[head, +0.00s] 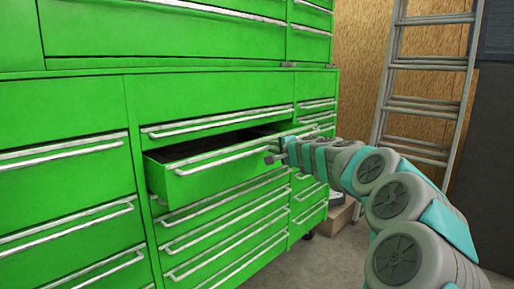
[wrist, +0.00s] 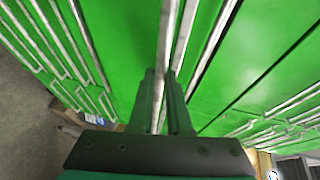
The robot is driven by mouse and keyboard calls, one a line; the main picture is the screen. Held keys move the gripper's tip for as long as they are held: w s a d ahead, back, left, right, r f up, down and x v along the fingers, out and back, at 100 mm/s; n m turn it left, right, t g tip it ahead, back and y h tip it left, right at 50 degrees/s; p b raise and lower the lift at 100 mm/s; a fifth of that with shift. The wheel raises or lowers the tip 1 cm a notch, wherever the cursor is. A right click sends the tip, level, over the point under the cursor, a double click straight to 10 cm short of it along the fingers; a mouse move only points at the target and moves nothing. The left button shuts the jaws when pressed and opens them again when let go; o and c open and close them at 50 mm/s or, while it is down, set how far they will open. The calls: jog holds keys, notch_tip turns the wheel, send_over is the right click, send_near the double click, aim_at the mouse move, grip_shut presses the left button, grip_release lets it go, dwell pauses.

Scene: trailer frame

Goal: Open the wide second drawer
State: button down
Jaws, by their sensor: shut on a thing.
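The wide second drawer (head: 205,184) of the green lower cabinet's middle column stands partly pulled out in the head view, its dark inside showing along the top. Its long silver handle (head: 222,160) runs across the front. My gripper (head: 273,157) is at the right part of this handle. In the wrist view the dark fingers of my gripper (wrist: 164,76) are on either side of the silver handle bar (wrist: 166,40) and shut on it. The exact contact at the fingertips is small and partly hidden in the head view.
Shut drawers lie above and below, with a narrow column to the right and another column (head: 60,170) to the left. A metal ladder (head: 420,100) leans against the wooden wall (head: 362,60). A cardboard box (head: 341,215) sits on the floor behind my arm.

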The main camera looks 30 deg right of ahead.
jog(key=s+d+b, duration=0.1)
jog(key=s+d, duration=0.2)
jog(key=s, duration=0.6)
jog(key=s+d+b, duration=0.1)
jog(key=s+d, duration=0.2)
jog(key=s, duration=0.6)
jog(key=s+d+b, duration=0.2)
jog(key=s+d, duration=0.2)
jog(key=s, duration=0.5)
jog(key=shift+s, duration=0.35)
jog(key=c, duration=0.9)
grip_release()
jog(key=shift+o, duration=0.2)
jog(key=s+r, duration=0.1)
jog(key=s, duration=0.6)
jog(key=shift+s+a+r+b, duration=0.15)
jog(key=shift+s+r+b, duration=0.05)
jog(key=shift+s+b, duration=0.1)
jog(key=shift+s, duration=0.1)
